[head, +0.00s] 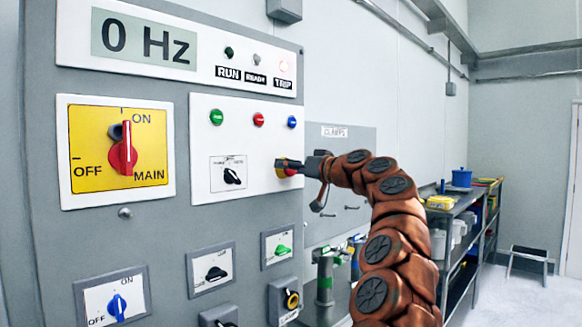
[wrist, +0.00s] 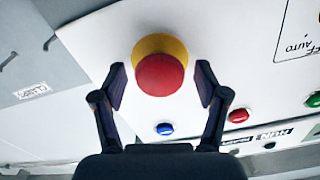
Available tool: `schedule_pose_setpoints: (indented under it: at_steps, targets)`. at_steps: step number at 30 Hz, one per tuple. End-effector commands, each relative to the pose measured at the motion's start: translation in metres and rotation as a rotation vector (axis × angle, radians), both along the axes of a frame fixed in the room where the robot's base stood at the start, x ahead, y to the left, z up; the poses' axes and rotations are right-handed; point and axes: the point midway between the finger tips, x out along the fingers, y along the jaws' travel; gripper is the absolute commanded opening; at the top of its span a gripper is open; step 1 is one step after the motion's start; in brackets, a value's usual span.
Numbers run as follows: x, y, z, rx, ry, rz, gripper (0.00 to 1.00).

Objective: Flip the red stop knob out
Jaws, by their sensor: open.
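The red stop knob (wrist: 160,75) is a round red mushroom head on a yellow collar (wrist: 160,45), mounted on a white panel. In the wrist view it lies between the two open fingers of my gripper (wrist: 160,88), with a gap on each side. In the head view the red knob (head: 287,172) is partly hidden behind my gripper (head: 290,163), which reaches it from the right. I cannot tell from the frames whether the knob is pushed in or out.
Green (head: 216,117), red (head: 259,119) and blue (head: 292,122) buttons sit above the knob. A black selector (head: 232,176) and a red main switch (head: 124,158) are to its left. The display (head: 146,40) reads 0 Hz. A shelf (head: 470,225) stands at the right.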

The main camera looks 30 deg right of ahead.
Motion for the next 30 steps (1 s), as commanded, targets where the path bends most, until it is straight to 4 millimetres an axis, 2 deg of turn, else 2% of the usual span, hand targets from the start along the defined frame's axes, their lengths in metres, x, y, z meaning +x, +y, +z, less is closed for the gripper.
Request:
schedule_pose_setpoints:
  at_steps: [3, 24, 30]
  targets:
    - [-0.0002, 0.0000, 0.0000, 0.000, 0.000, 0.000, 0.73]
    - [-0.0003, 0.0001, 0.0000, 0.000, 0.000, 0.000, 0.00]
    - [-0.0003, 0.0002, -0.0001, 0.000, 0.000, 0.000, 0.00]
